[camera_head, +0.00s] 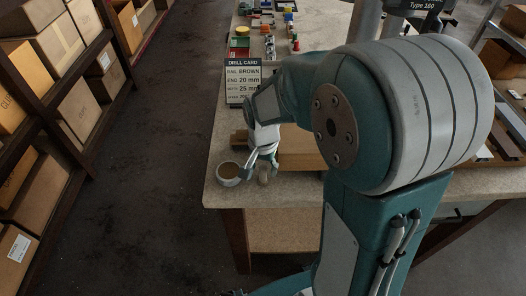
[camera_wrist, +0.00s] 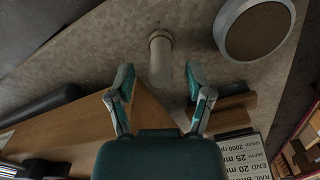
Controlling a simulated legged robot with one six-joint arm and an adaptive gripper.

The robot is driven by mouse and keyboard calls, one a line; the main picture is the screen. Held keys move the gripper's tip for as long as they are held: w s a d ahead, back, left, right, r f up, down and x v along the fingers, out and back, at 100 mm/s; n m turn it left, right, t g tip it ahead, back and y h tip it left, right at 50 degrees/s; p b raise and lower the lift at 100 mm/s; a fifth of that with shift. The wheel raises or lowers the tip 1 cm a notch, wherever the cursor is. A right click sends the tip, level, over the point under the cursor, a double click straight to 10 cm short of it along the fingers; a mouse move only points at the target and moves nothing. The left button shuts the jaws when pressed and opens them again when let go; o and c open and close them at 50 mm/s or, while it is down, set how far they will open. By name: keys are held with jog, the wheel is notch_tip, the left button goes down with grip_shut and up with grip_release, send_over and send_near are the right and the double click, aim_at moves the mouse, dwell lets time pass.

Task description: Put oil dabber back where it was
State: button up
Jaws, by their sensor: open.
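A small pale knobbed peg, which looks like the oil dabber (camera_head: 263,177), is at the near left corner of the bench. In the wrist view the dabber (camera_wrist: 160,44) lies just ahead of and between my fingertips, with bare gaps on both sides. My gripper (camera_head: 262,157) is open and low over the bench; its spread fingers also show in the wrist view (camera_wrist: 158,78). A round pale dish with a brown inside (camera_head: 229,172) stands left of the dabber. The dish (camera_wrist: 254,27) is at the upper right in the wrist view.
A wooden board (camera_head: 301,150) lies right of my gripper, partly behind my arm. A drill card (camera_head: 243,82) stands farther back, with several small coloured items beyond it. The bench edge is close to the dish. Box shelves (camera_head: 60,90) stand across the aisle at left.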

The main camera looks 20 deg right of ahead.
aim_at(263, 168)
notch_tip(263, 168, up, 10)
jog(key=shift+f, duration=0.25)
jog(key=s+r+n+t, duration=0.2)
jog(key=s+r+n, duration=0.1)
jog(key=s, duration=0.4)
jog(key=s+r+n+t, duration=0.3)
jog(key=s+r+n, duration=0.1)
jog(key=s, duration=0.3)
jog(key=shift+n+t, duration=0.3)
jog(key=shift+n, duration=0.2)
dwell(0.3)
